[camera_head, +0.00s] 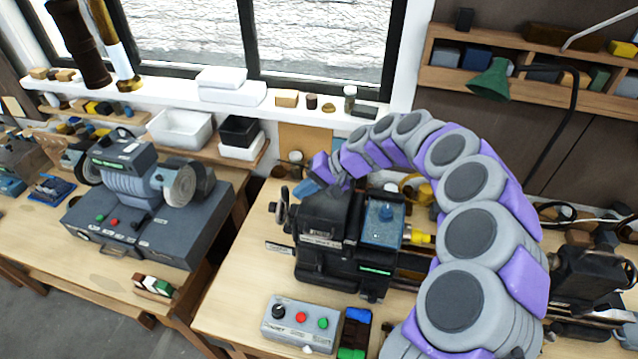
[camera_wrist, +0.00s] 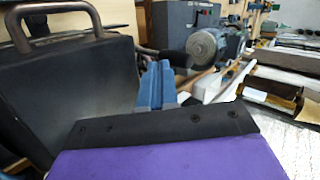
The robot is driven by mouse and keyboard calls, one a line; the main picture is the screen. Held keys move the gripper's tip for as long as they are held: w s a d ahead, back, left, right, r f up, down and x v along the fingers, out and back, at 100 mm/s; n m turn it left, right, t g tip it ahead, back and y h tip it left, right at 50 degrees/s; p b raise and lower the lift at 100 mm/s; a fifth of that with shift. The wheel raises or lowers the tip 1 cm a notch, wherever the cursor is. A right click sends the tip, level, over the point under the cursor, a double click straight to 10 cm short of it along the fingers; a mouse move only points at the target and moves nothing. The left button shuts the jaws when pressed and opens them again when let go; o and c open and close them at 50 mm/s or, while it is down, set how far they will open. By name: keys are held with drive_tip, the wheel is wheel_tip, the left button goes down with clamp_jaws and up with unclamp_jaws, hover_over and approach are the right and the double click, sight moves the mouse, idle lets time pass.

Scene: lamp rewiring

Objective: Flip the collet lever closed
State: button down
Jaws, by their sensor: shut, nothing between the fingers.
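The black lathe headstock (camera_head: 325,235) stands on the right-hand bench. A dark upright handle (camera_head: 284,197), which looks like the collet lever, sticks up at its left end. My grey and purple arm arches over the lathe from the right. My gripper (camera_head: 305,188) has blue fingers and is at the headstock's upper left, just right of the handle; I cannot tell whether they touch. In the wrist view the blue fingers (camera_wrist: 156,85) are together and empty, beside a dark housing (camera_wrist: 70,90) with a bent metal handle (camera_wrist: 55,18).
A control box (camera_head: 300,320) with a knob and buttons sits in front of the lathe, beside several coloured blocks (camera_head: 355,330). A bench grinder (camera_head: 140,190) stands on the left bench. White and black trays and a green lamp (camera_head: 490,80) are behind.

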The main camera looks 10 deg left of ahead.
drive_tip(key=shift+a, duration=0.4)
drive_tip(key=shift+a, duration=0.1)
drive_tip(key=a+f+h+p, duration=0.1)
drive_tip(key=a+h+p, duration=0.4)
drive_tip(key=a, duration=0.6)
drive_tip(key=shift+f+h, duration=0.15)
drive_tip(key=shift+h, duration=0.15)
drive_tip(key=shift+s+a+f, duration=0.1)
drive_tip(key=shift+s+f, duration=0.1)
idle(0.4)
